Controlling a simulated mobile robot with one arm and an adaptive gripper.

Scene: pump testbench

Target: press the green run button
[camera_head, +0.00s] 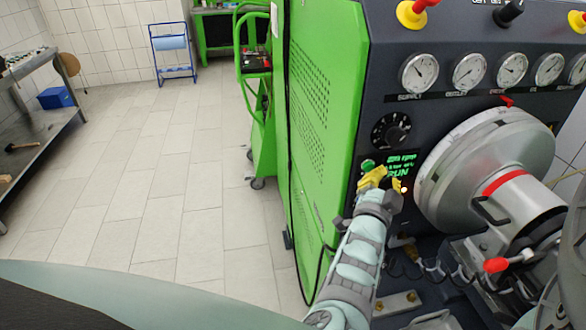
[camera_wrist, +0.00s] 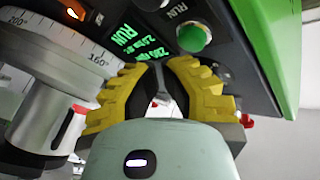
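The green run button (camera_head: 367,165) sits on the dark panel near its left edge. In the wrist view the button (camera_wrist: 193,38) is a green dome in a pale ring, with a RUN label beside it. My gripper (camera_head: 388,176) has yellow fingers and is in front of the panel, just below and right of the button. In the wrist view my gripper (camera_wrist: 160,66) has its fingertips drawn together with nothing seen held. The button shows beyond the fingers, up and right of the tips. No contact with it is visible.
A lit display (camera_head: 400,165) with green RUN text is right of the button. A black dial (camera_head: 391,130) is above. A large round metal housing (camera_head: 470,165) stands close at the right, with a red-handled lever (camera_head: 497,265) below. The tiled floor (camera_head: 170,190) at left is open.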

